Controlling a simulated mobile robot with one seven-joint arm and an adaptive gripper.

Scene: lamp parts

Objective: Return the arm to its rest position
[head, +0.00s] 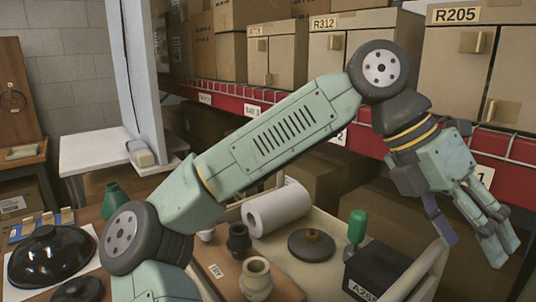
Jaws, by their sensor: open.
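My arm stretches across the head view from lower left to upper right, bent at its elbow. My gripper (478,225) hangs at the right, pointing down and to the right. Its fingers are apart and no object shows between them. It is to the right of the table with the lamp parts and in front of the red shelf rack. On the table and tray are a dark round base (311,245), a cream socket ring (256,276), a dark socket piece (238,240) and a glossy black dome (43,257).
A red shelf (240,102) with cardboard boxes runs behind my arm. A white panel (133,70) stands at left.

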